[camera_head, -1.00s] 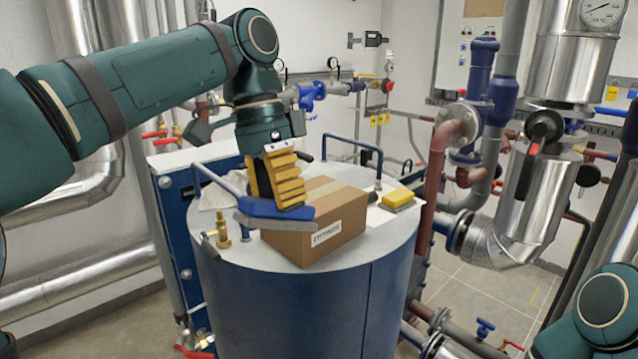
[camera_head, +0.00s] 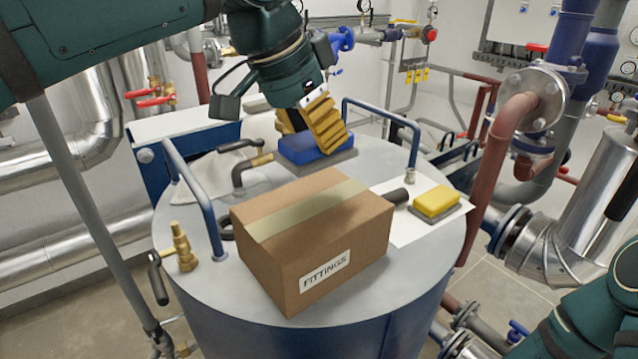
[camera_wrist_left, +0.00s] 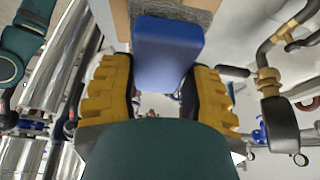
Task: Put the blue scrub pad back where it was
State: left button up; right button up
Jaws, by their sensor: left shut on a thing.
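The blue scrub pad (camera_head: 310,147), with a grey underside, is behind the cardboard box, above the far part of the round tank top (camera_head: 200,275). My left gripper (camera_head: 318,135) has its yellow fingers shut on the pad. In the left wrist view the pad (camera_wrist_left: 167,50) sits between the two yellow fingers, its grey layer on the far side. I cannot tell whether the pad touches the tank top. My right gripper is not in view; only part of my right arm shows at the lower right.
The cardboard box (camera_head: 300,245) marked FITTINGS stands in the middle of the tank top. A yellow scrub pad (camera_head: 437,201) lies on a white sheet (camera_head: 400,228) to its right. Blue rails (camera_head: 195,195), a brass valve (camera_head: 182,248) and a bent pipe fitting (camera_head: 240,175) stand around the top.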

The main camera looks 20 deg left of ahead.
aim_at(306, 139)
pick_arm(q)
jog(key=f, duration=0.3)
jog(key=shift+s+b, duration=0.2)
jog(key=shift+b, duration=0.15)
jog(key=shift+w+f+b, duration=0.1)
jog(key=shift+f+b, duration=0.45)
jog(key=shift+f, duration=1.7)
jog(key=o, duration=1.2)
jog(key=shift+c, duration=0.2)
jog(key=p+v, duration=0.2)
jog(key=v, duration=1)
jog(key=shift+r+p, duration=0.1)
jog(key=shift+p, duration=0.25)
